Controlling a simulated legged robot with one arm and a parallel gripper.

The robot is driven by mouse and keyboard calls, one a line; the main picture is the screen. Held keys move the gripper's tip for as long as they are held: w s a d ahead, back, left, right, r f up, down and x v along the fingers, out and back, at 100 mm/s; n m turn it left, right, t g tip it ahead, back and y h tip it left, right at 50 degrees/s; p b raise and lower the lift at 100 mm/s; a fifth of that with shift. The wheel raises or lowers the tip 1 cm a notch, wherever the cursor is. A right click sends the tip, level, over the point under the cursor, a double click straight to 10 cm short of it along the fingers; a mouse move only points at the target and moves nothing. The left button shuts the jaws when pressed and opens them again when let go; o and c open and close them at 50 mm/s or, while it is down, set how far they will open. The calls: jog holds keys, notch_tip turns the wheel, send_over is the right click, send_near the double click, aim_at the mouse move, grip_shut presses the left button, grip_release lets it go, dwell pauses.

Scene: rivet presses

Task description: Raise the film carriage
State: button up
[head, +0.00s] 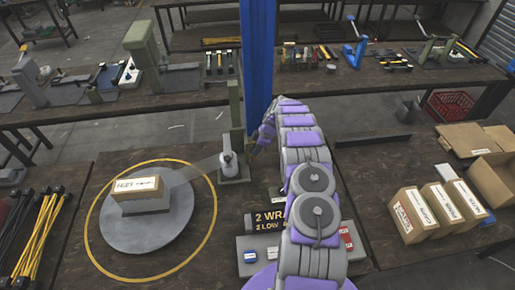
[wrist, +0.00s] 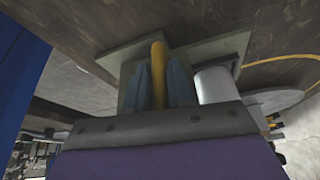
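The film carriage (head: 228,162) stands low at the foot of a green mast (head: 235,108), with a pale film roll on it. In the wrist view the carriage's yellow handle (wrist: 158,75) stands between the two blue-grey fingers of my gripper (wrist: 159,82). In the head view my arm hides the fingertips.
A dark sign with yellow letters (head: 268,220) stands on a grey panel (head: 255,262) near my arm. A blue post (head: 258,60) rises behind. Small cartons (head: 415,215) stand at right, and yellow and black bars (head: 38,235) lie at left. A yellow ring (head: 90,235) surrounds the turntable.

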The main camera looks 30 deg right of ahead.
jog(key=shift+w+a+r, duration=0.1)
jog(key=shift+w+a, duration=0.05)
jog(key=shift+a, duration=0.45)
jog(key=shift+c, duration=1.4)
jog(key=shift+d, duration=0.4)
grip_shut()
notch_tip(320, 180, up, 8)
jog(key=shift+d+f, duration=0.1)
jog(key=shift+f, duration=0.1)
jog(key=o, duration=0.7)
grip_release()
jog(key=shift+d, duration=0.15)
jog(key=shift+c, duration=0.2)
jog(key=shift+o, duration=0.2)
jog(key=shift+d+f, duration=0.1)
jog(key=shift+f, duration=0.05)
